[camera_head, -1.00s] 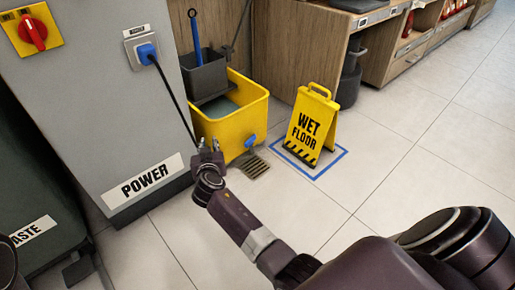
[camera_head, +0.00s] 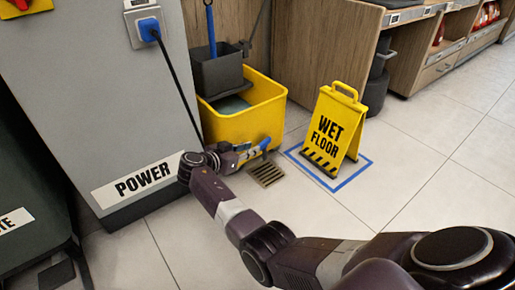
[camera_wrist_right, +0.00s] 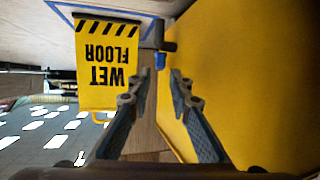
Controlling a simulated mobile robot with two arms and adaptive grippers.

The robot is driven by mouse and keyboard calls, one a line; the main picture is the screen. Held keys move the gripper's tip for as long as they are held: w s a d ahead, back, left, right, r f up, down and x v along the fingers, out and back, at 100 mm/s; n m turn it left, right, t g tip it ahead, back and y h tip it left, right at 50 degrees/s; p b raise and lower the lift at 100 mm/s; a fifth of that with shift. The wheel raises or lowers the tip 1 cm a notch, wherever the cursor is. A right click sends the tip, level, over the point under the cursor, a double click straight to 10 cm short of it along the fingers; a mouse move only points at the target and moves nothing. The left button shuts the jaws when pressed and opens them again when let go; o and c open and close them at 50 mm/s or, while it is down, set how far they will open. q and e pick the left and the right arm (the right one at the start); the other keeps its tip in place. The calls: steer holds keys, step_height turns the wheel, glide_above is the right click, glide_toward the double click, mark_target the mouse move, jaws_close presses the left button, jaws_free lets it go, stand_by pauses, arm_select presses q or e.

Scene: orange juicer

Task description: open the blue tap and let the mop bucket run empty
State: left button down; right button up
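The yellow mop bucket (camera_head: 245,124) stands on the floor beside the grey power cabinet, with greyish liquid visible inside. The blue tap (camera_head: 265,143) is low on the bucket's front, near its right corner. My right gripper (camera_head: 252,152) is low along the bucket's front, close to the tap. In the right wrist view, the gripper (camera_wrist_right: 164,78) is open and empty. The blue tap (camera_wrist_right: 160,61) shows just beyond the fingertips, roughly between them; I cannot tell if they touch. The bucket wall (camera_wrist_right: 250,80) fills the right side. My left gripper is not in view.
A floor drain (camera_head: 266,174) lies below the tap. A yellow wet floor sign (camera_head: 333,135) stands in a blue taped square to the right. The power cabinet (camera_head: 95,90) with its plugged-in black cable is left. Open floor lies in front.

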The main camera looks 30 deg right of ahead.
mark_target(264, 143)
steer(key=b+x, duration=0.3)
steer(key=x, duration=0.3)
steer(key=shift+f, duration=0.15)
jaws_close()
